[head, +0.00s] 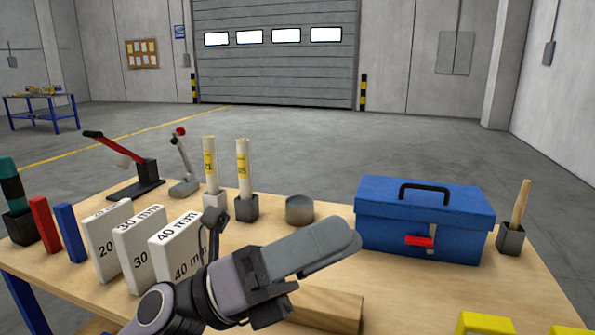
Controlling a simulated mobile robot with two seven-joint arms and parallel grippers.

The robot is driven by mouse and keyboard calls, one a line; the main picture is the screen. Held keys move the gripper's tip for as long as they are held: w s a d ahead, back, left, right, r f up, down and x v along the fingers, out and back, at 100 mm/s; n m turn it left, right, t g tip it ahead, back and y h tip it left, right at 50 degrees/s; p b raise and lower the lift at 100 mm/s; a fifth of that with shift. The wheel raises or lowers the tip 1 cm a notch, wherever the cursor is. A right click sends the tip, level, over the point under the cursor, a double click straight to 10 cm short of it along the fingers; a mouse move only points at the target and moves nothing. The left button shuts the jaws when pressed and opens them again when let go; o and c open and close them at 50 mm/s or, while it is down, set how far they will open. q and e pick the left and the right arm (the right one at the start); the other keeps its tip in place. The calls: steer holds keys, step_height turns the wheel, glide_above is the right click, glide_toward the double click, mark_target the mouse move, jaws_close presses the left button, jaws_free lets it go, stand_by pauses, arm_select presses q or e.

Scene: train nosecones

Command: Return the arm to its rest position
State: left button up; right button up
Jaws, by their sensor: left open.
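My left gripper (350,241) reaches in from the bottom of the head view, over the front middle of the wooden workbench (335,220). Its two grey fingers point right and slightly away, nearly overlapping from this angle. The jaws are open and I see nothing between them. A wooden block (335,307) lies below the fingers, partly hidden by the gripper. My right gripper is not in view.
White blocks marked 20, 30 and 40 mm (180,255) stand left of my gripper. Behind are two labelled tubes (243,165) in holders and a round metal tin (299,210). A blue toolbox (390,233) stands right. Yellow pieces (485,324) show at the bottom right.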

arm_select(q)
steer(key=w+a+f+n+t+y, duration=0.2)
steer(key=w+a+n+t+y, duration=0.25)
steer(key=n+t, duration=0.65)
steer(key=w+a+f+n+t+y, duration=0.25)
steer(key=a+n+t+y, duration=0.45)
steer(key=n, duration=0.6)
steer(key=w+a+f+n+y, duration=0.1)
steer(key=a+f+n+y, duration=0.6)
steer(key=f+n+y, duration=0.3)
steer(key=s+a+f+n+g+y, duration=0.1)
steer(key=s+a+f+n+g, duration=0.25)
steer(key=f, duration=0.45)
steer(key=s+a+f+n+g+y, duration=0.1)
steer(key=s+a+f+n+g, duration=0.15)
steer(key=s+f+g, duration=0.4)
steer(key=s+a+f+n+g, duration=0.1)
steer(key=s+f+n+g, duration=0.15)
steer(key=s+f, duration=0.35)
steer(key=s+a+f+n+g, duration=0.1)
steer(key=s+f+g, duration=0.25)
steer(key=s, duration=0.45)
steer(key=w+d+f+t+h+p, duration=0.2)
steer(key=w+d+f+t+p, duration=0.1)
steer(key=w+t+p, duration=0.2)
steer(key=shift+w+d+f+m+t+p, duration=0.15)
steer(key=shift+w+f+m+t+p, duration=0.2)
steer(key=shift+w+t, duration=0.7)
